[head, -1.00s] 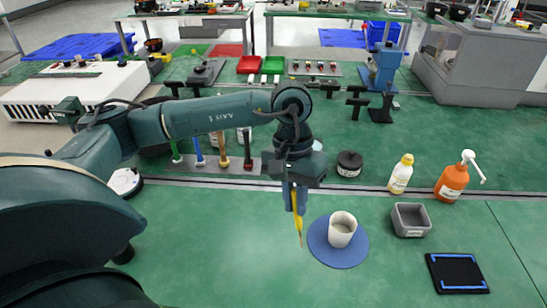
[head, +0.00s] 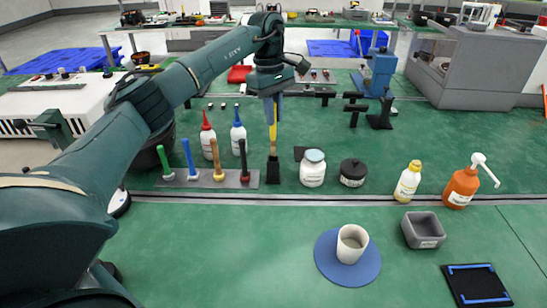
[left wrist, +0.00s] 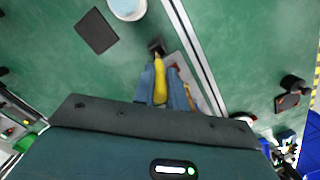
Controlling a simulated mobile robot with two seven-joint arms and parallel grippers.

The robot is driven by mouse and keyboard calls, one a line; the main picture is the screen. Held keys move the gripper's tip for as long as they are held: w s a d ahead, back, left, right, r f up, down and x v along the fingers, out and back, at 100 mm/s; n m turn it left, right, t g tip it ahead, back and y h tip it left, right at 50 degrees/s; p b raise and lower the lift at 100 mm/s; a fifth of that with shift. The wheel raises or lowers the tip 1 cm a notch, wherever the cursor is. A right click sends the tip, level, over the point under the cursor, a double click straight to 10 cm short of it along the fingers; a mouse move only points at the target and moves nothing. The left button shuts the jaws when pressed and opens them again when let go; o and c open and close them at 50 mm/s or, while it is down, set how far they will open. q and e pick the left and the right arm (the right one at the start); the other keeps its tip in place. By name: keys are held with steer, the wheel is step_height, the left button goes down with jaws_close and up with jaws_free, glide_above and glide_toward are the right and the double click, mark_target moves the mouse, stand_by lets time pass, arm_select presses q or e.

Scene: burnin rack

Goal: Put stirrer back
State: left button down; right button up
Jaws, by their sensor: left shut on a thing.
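The yellow stirrer (head: 272,130) hangs upright below my left gripper (head: 272,103), which is shut on its upper part. Its lower end meets a small dark block (head: 273,170) on the green bench; I cannot tell whether it is inside, touching or just in front of it. In the left wrist view the stirrer (left wrist: 160,78) shows between the two blue fingers (left wrist: 160,88), with the dark block at its far end. The white beaker (head: 351,245) stands on a round blue mat (head: 330,272). My right gripper is not in view.
Left of the stirrer is a grey rack (head: 200,181) with several coloured handles, and bottles (head: 238,135) behind it. A white jar (head: 313,170) and a black pot (head: 353,173) stand to the right. A grey bin (head: 424,232) is in front.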

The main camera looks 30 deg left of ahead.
mark_target(274, 139)
arm_select(q)
step_height(274, 139, down, 8)
steer(key=shift+r+p, duration=0.25)
steer(key=shift+p, duration=0.1)
steer(key=shift+f, duration=0.15)
steer(key=c, duration=1.4)
jaws_free()
steer(key=shift+c, duration=0.2)
step_height(274, 139, up, 12)
steer(key=a+b, duration=0.1)
steer(key=shift+w+a, duration=0.15)
steer(key=shift+a, duration=0.05)
